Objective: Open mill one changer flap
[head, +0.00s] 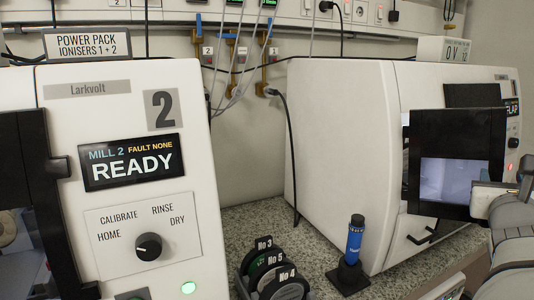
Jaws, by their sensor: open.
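The white machine (335,150) at the right stands at an angle. Its number is not visible, so I cannot confirm it is mill one. Its partly hidden dark display (511,108) shows letters reading like "FLAP". A black-framed panel with a window (455,125) stands in front of its face. A small black handle (424,238) sits low on the front, below this panel; I cannot tell whether it belongs to the changer flap or whether that flap is open. My pale arm (512,235) reaches in at the right edge, beside the panel. My gripper's fingers are not visible.
Mill 2 (150,210) stands at left, showing "READY", with a black door frame (35,180) at its left. Between the machines, black numbered discs (285,285) and a blue cylinder (355,238) on a dark stand occupy the speckled worktop (315,240). Cables hang behind.

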